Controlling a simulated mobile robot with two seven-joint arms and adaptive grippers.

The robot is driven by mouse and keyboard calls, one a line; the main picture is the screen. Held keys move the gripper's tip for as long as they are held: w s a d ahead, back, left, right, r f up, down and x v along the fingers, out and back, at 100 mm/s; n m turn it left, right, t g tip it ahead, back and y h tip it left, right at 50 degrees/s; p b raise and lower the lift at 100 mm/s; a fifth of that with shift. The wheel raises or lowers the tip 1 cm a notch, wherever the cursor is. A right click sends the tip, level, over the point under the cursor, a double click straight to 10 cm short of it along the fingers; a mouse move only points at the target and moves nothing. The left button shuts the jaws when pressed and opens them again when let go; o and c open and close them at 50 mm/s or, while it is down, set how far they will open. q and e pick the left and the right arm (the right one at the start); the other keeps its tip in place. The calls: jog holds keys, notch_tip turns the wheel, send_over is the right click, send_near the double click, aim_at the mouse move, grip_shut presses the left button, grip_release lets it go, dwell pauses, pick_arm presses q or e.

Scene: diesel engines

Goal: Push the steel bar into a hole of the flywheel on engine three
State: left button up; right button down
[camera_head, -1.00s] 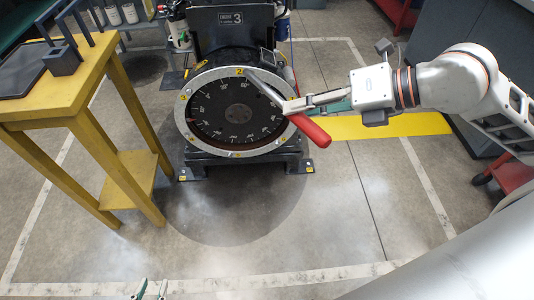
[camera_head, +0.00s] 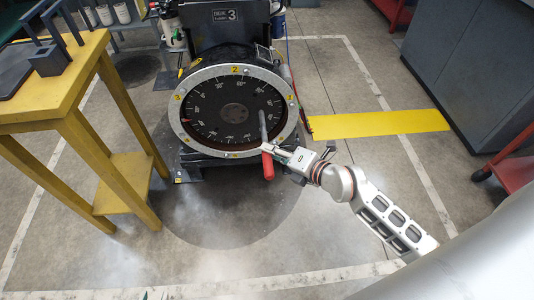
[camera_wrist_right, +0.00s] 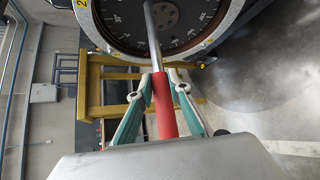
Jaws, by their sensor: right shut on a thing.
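The flywheel (camera_head: 212,108) is a dark disc with white marks inside a silver ring with yellow number tags, on engine three (camera_head: 222,30). My right gripper (camera_head: 268,149) is shut on the steel bar (camera_head: 263,125), near the flywheel's lower right rim. The bar's grey shaft points up across the disc face, and its red handle hangs below the fingers. I cannot tell whether the tip touches the flywheel. Only a sliver of my left gripper (camera_head: 146,295) shows.
A yellow table (camera_head: 75,75) with dark blocks stands at the left, close to the engine. A grey cabinet (camera_head: 455,70) and a red cart (camera_head: 508,155) are at the right. Yellow floor marking (camera_head: 375,124) lies right of the engine; the floor in front is clear.

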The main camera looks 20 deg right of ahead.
aim_at(265, 131)
jog(key=shift+w+a+f, duration=0.15)
jog(key=shift+a, duration=0.2)
jog(key=shift+w+a+f, duration=0.1)
jog(key=shift+a, duration=0.25)
jog(key=shift+w+d+f+b, duration=0.15)
jog(key=shift+w+b, duration=0.3)
jog(key=shift+w, duration=0.15)
jog(key=shift+w+d+b, duration=0.2)
jog(key=shift+w+b, duration=0.1)
jog(key=shift+w, duration=0.3)
jog(key=shift+w+d+b, duration=0.3)
jog(key=shift+w+b, duration=0.2)
jog(key=shift+w, duration=0.4)
jog(key=shift+w+d, duration=0.15)
jog(key=shift+w, duration=0.55)
jog(key=shift+w+d+r, duration=0.1)
jog(key=shift+w+d, duration=0.1)
jog(key=shift+w, duration=0.4)
jog(key=shift+w+d+r, duration=0.1)
jog(key=shift+w+d, duration=0.05)
jog(key=shift+w, duration=0.4)
pick_arm(q)
jog(key=shift+w+d+r, duration=0.15)
jog(key=shift+w+d, duration=0.1)
jog(key=shift+d, duration=0.5)
jog(key=shift+s, duration=0.15)
pick_arm(e)
jog(key=shift+w, duration=0.1)
jog(key=shift+d, duration=0.1)
